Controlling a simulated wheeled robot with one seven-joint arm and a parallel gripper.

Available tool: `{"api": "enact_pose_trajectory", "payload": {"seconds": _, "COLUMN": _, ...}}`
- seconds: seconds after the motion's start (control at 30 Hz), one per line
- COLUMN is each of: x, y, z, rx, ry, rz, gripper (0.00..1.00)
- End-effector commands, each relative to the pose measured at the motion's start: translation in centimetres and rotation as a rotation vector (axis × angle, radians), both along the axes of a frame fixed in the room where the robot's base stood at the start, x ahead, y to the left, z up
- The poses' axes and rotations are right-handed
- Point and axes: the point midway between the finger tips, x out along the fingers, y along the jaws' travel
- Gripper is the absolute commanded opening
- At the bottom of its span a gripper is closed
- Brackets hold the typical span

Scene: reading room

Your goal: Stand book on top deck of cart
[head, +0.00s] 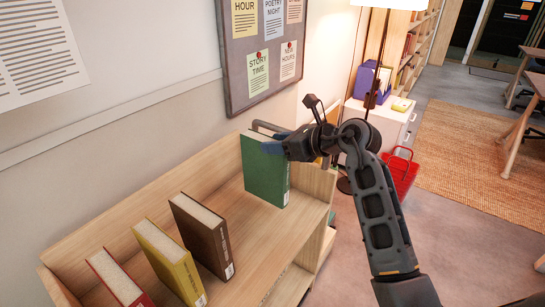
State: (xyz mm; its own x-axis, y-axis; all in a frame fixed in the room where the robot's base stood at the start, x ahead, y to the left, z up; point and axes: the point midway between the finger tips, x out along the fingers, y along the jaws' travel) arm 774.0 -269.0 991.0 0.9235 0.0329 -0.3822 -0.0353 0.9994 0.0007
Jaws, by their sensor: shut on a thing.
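A green book (266,172) is upright at the far end of the wooden cart's top deck (246,236). My gripper (274,146) is shut on the green book near its upper right edge, reaching in from the right. The book's lower edge is at or very close to the deck; I cannot tell whether it bears on it. A brown book (203,237), a yellow book (170,262) and a red book (121,279) stand upright on the same deck toward the near left, apart from the green one.
The deck is bare between the brown and green books. The cart's end panel (313,180) rises just beyond the green book. A notice board (262,50) hangs on the wall behind. A red basket (401,172) and a white cabinet (388,122) stand beyond my arm.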

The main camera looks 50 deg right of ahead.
Motion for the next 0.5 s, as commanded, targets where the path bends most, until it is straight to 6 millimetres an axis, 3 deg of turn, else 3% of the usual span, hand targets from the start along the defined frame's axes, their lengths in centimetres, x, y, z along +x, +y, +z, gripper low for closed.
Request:
{"api": "enact_pose_trajectory", "payload": {"seconds": 0.27, "x": 1.0, "y": 0.3, "z": -1.0, "rx": -0.001, "ry": -0.003, "rz": -0.003, "gripper": 0.0}}
{"api": "enact_pose_trajectory", "payload": {"seconds": 0.5, "x": 1.0, "y": 0.3, "z": -4.1, "rx": 0.001, "ry": -0.001, "rz": -0.004, "gripper": 0.0}}
